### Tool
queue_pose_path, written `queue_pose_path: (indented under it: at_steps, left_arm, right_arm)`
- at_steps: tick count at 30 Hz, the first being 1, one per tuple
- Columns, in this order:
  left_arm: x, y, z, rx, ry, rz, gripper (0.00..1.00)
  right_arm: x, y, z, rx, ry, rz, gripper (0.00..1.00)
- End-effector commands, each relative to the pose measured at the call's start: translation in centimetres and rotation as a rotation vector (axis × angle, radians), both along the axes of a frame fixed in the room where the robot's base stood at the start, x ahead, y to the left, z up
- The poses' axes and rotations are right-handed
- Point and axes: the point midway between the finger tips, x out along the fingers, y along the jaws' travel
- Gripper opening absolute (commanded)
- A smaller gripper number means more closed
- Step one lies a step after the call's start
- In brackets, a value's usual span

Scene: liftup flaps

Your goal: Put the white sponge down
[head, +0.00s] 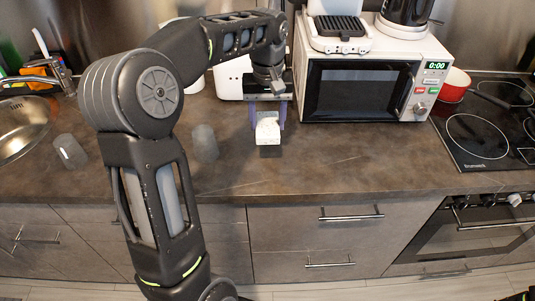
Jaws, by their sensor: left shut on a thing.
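The sponge's upper back part is partly hidden by the gripper. I cannot tell whether its underside touches the countertop. My right gripper is not in view.
A white microwave (360,90) with a waffle-maker-like appliance (340,28) on top stands behind right. A red pot (454,84) sits by the stove (480,135). The counter's front middle is clear.

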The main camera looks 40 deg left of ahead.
Motion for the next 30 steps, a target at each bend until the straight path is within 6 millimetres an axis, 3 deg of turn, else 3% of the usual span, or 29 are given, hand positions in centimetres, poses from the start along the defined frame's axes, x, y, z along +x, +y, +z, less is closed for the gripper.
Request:
queue_pose_path:
  at_steps: [5, 12, 23, 30]
  left_arm:
    - [-0.1, 0.0, -1.8, 0.0, 0.005, -0.001, 0.1]
    - [-0.1, 0.0, -5.7, 0.0, 0.004, -0.001, 0.1]
    - [0.0, 0.0, -6.4, 0.0, 0.001, -0.002, 0.1]
    - [-0.1, 0.0, -9.1, -0.001, 0.004, -0.001, 0.1]
  right_arm:
    - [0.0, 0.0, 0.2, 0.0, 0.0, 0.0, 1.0]
    - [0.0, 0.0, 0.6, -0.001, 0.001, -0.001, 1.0]
    - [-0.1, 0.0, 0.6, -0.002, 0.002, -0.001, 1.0]
    - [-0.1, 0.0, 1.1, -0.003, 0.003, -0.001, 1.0]
